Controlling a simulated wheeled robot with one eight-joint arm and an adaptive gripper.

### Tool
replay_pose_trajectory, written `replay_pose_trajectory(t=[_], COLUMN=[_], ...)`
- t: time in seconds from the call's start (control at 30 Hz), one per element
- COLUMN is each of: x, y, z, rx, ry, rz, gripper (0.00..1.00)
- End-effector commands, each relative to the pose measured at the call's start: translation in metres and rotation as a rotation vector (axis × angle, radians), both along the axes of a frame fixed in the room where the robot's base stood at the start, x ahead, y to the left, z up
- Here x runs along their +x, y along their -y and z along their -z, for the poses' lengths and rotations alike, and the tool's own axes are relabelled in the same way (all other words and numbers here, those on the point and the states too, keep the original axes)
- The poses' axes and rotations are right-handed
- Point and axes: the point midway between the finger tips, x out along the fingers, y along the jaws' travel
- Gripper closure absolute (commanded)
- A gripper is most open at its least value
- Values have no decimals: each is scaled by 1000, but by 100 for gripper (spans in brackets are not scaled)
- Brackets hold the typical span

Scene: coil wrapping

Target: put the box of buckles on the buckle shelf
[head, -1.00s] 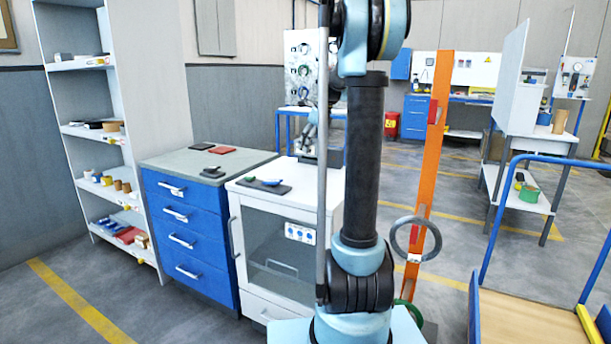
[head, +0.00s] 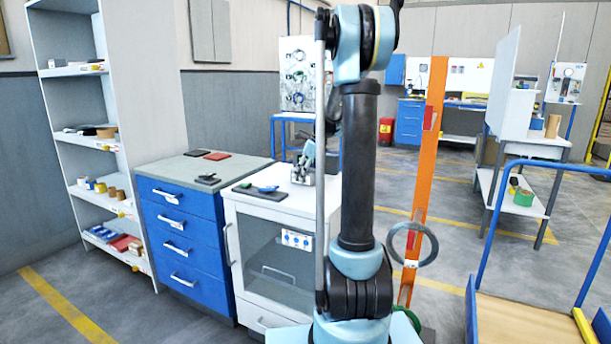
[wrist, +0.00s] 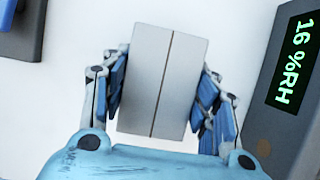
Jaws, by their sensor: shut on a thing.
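A grey box with a dark seam along its middle, which I take to be the box of buckles (wrist: 162,80), is between my gripper's (wrist: 162,95) blue-padded fingers in the wrist view. The fingers are shut on its two sides. White surface shows around it. In the head view my gripper (head: 303,168) is low over the back right of the white cabinet's top (head: 285,202); whether the box touches the top I cannot tell. A tall shelf unit (head: 152,110) stands at the left with several loaded shelves; I cannot tell which is the buckle shelf.
A dark humidity display (wrist: 295,80) is close right of the box in the wrist view. A dark mat (head: 260,190) with a blue item lies on the cabinet. A blue drawer unit (head: 180,230) stands between cabinet and shelves. An orange post (head: 428,170) stands at right.

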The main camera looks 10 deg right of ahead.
Motion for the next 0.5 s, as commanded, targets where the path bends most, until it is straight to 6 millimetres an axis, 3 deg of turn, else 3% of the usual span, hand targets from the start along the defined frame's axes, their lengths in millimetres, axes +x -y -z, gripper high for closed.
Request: replay_pose_trajectory(t=[0.2,0.23,0.27,0.3,0.5], x=[0,0,0,0,0], y=[0,0,0,0,0], z=[1,1,1,1,1], rx=[0,0,0,0,0], ry=[0,0,0,0,0], rz=[0,0,0,0,0], gripper=[85,39,32,25,25])
